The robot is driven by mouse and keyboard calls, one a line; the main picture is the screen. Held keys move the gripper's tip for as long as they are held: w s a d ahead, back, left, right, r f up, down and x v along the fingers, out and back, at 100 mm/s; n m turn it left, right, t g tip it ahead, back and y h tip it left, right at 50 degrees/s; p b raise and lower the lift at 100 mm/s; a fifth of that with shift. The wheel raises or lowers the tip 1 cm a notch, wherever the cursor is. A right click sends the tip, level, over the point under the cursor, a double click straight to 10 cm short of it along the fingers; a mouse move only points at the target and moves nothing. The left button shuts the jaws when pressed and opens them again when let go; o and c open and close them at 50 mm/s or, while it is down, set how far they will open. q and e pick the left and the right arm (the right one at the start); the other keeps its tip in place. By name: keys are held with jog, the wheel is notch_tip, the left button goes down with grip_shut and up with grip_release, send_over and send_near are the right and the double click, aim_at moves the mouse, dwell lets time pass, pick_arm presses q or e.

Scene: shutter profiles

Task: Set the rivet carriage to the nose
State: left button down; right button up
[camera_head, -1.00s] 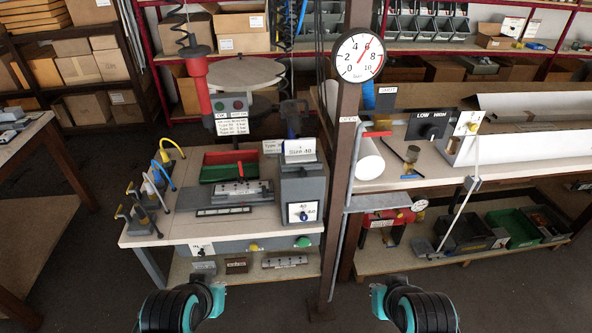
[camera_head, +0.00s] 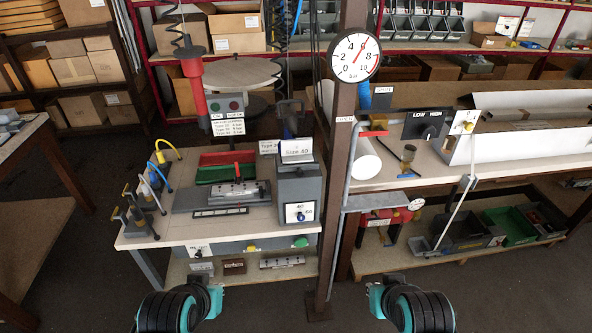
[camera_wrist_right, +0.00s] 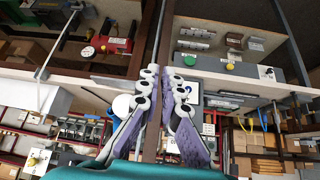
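A pale block with dark holes (camera_head: 238,189) sits on a dark grey plate (camera_head: 190,203) on the left bench. I cannot tell for sure whether this is the rivet carriage, and I cannot make out a nose. A grey box (camera_head: 299,183) with a dial and a "Size 40" sign stands just right of the plate. My left gripper (camera_head: 214,302) is low in front of the bench, apart from everything; its finger opening does not show clearly. My right gripper (camera_head: 376,302) is low, right of the post. In the right wrist view its fingers (camera_wrist_right: 163,78) are apart with nothing between them.
A brown post (camera_head: 342,180) with a round gauge (camera_head: 354,57) stands between the left bench and the right bench (camera_head: 430,170). Red and green trays (camera_head: 226,167) lie behind the plate. Open floor is in front.

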jog(key=o, duration=0.5)
jog(key=shift+w+d+r, duration=0.1)
jog(key=shift+w+d, duration=0.05)
jog(key=shift+w, duration=0.25)
jog(key=shift+o, duration=0.5)
jog(key=w+n, duration=0.1)
jog(key=w+d+r+n+t+h, duration=0.1)
jog(key=w, duration=0.1)
jog(key=w+d+n, duration=0.1)
jog(key=w+n, duration=0.1)
jog(key=shift+w+r+h+b, duration=0.15)
jog(key=shift+h+b, duration=0.15)
jog(key=w+r+n+t+h, duration=0.2)
jog(key=w+n+t, duration=0.1)
jog(key=w+n, duration=0.4)
jog(key=n+t+y+b, duration=0.2)
jog(key=n+t+y, duration=0.45)
jog(key=n, duration=2.05)
send_near(300, 174)
jog(key=w, duration=0.2)
jog(key=w+b, duration=0.1)
jog(key=w, duration=0.2)
jog(key=w+a, duration=0.1)
jog(key=w, duration=0.3)
jog(key=shift+a+f+b, duration=0.15)
jog(key=shift+a+b, duration=0.05)
jog(key=shift+b, duration=0.15)
